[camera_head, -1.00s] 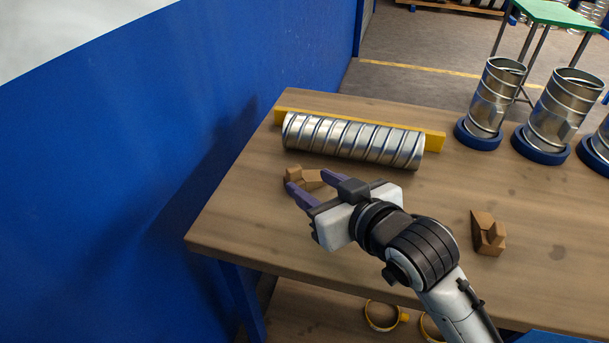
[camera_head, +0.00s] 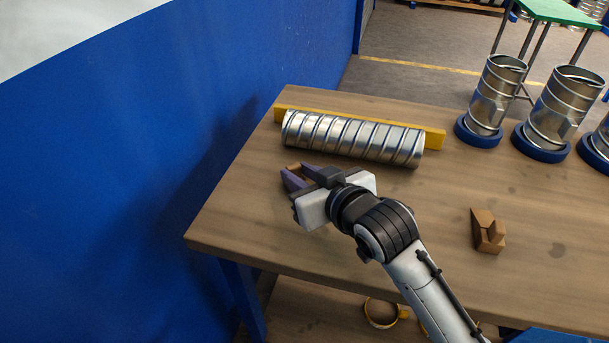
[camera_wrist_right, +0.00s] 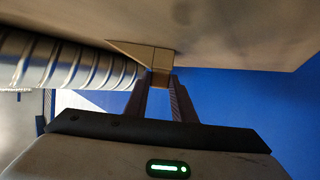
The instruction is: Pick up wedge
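A brown wedge (camera_head: 294,167) lies on the table near its left edge, just in front of the spiral duct. In the right wrist view the wedge (camera_wrist_right: 145,52) shows just beyond my fingertips, its blocky end at the gap between them. My right gripper (camera_head: 296,172) is open, with its two purple fingers reaching to either side of the wedge. The fingers partly hide the wedge in the head view, and I cannot tell whether they touch it. A second brown wedge (camera_head: 487,231) stands on the table at the right. My left gripper is not in view.
The silver spiral duct (camera_head: 352,137) lies along a yellow bar (camera_head: 436,140) behind the wedge. Upright duct pieces (camera_head: 497,95) stand in blue rings at the back right. A blue wall (camera_head: 130,150) is at the left. The table middle (camera_head: 440,195) is clear.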

